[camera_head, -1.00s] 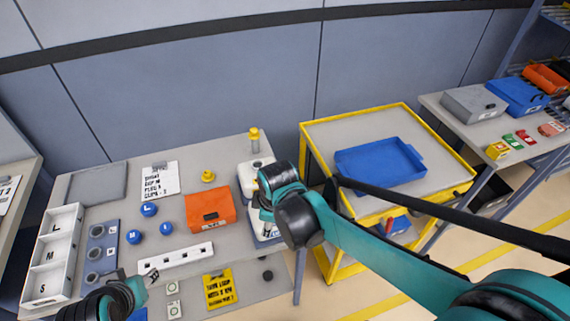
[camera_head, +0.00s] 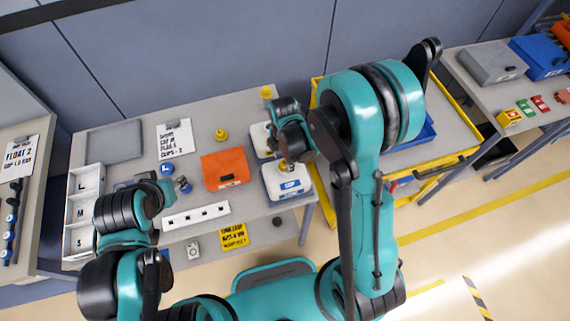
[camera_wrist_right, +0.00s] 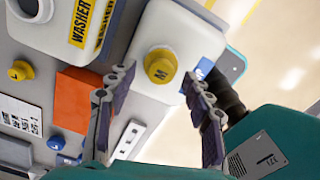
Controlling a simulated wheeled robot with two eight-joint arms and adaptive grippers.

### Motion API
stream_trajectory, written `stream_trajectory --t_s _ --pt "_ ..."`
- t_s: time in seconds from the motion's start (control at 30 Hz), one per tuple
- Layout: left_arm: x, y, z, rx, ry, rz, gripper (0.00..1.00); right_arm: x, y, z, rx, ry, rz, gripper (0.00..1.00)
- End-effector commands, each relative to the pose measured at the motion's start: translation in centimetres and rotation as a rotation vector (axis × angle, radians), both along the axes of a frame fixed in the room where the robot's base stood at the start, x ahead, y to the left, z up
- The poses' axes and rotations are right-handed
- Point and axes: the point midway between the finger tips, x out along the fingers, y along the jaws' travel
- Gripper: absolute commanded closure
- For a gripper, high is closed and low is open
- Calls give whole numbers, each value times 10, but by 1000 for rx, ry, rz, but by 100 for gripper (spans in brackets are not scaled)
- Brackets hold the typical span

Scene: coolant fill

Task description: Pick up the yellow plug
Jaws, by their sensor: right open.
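A round yellow plug (camera_wrist_right: 160,65) marked M sits on top of a white tank (camera_wrist_right: 187,37). In the head view this plug (camera_head: 283,164) shows partly behind my right gripper (camera_head: 290,156), on the front white tank (camera_head: 286,184). In the wrist view, the right gripper (camera_wrist_right: 160,76) is open, with one finger on each side of the plug. I cannot tell whether they touch it. A second yellow piece (camera_head: 221,134) stands on the table, also in the wrist view (camera_wrist_right: 20,70). My left gripper (camera_head: 183,186) is near the blue caps; its jaws are too small to read.
A second white tank, labelled WASHER (camera_wrist_right: 88,18), stands beside the first. An orange box (camera_head: 224,169) lies left of the tanks. A white strip with holes (camera_head: 196,214) is in front. A yellow-topped bottle (camera_head: 266,93) stands behind. A yellow-framed cart (camera_head: 459,158) is to the right.

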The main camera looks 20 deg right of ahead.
Motion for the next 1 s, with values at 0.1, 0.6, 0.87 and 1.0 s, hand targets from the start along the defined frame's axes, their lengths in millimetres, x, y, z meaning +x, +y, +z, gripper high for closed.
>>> stream_trajectory --t_s 0.1,0.6,0.87,1.0 --pt "0 0 -2 0 0 0 60 0 0 -13 0 0 0 49" --pt "0 0 -2 0 0 0 60 0 0 -14 0 0 -1 87" --pt "0 0 -2 0 0 0 60 0 0 -14 0 0 -1 87" --pt "0 0 -1 0 0 0 60 0 0 -8 0 0 -1 87"
